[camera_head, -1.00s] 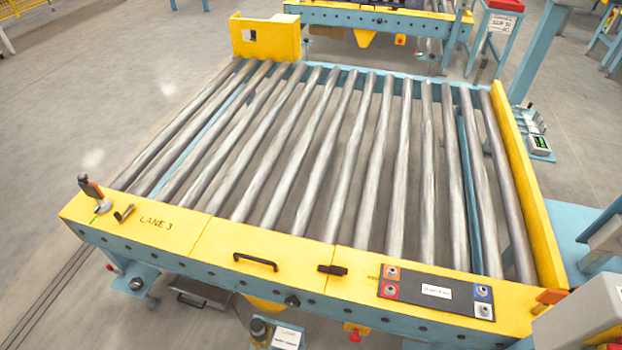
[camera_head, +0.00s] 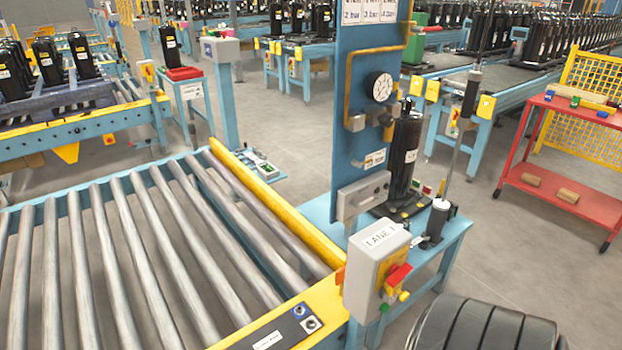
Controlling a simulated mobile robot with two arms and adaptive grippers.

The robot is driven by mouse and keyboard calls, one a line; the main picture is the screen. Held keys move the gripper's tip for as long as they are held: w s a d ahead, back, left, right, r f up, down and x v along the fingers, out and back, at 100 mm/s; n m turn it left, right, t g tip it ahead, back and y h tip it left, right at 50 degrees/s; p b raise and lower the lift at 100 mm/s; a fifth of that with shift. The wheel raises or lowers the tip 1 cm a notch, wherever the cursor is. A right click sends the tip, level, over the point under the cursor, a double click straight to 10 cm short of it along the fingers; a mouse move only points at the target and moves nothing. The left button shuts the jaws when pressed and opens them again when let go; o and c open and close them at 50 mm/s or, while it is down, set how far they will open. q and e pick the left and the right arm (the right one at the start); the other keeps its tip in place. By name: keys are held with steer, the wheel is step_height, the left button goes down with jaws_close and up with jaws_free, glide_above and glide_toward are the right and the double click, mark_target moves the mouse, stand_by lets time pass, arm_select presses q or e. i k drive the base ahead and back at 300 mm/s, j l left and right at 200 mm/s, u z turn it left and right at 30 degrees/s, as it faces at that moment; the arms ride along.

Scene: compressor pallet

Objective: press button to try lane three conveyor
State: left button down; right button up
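The lane three conveyor (camera_head: 110,265) with bare grey rollers fills the lower left. A grey box labelled "LANE 3" (camera_head: 366,262) stands at the conveyor's right front corner. Neither of my grippers is in view.
A blue stand (camera_head: 358,120) with a gauge and a black compressor (camera_head: 404,155) stands behind the box. A red cart (camera_head: 570,180) is at right. A black ribbed object (camera_head: 490,325) fills the bottom right. Grey floor between stand and cart is clear.

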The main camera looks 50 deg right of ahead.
mark_target(385, 307)
steer(key=z, duration=2.2)
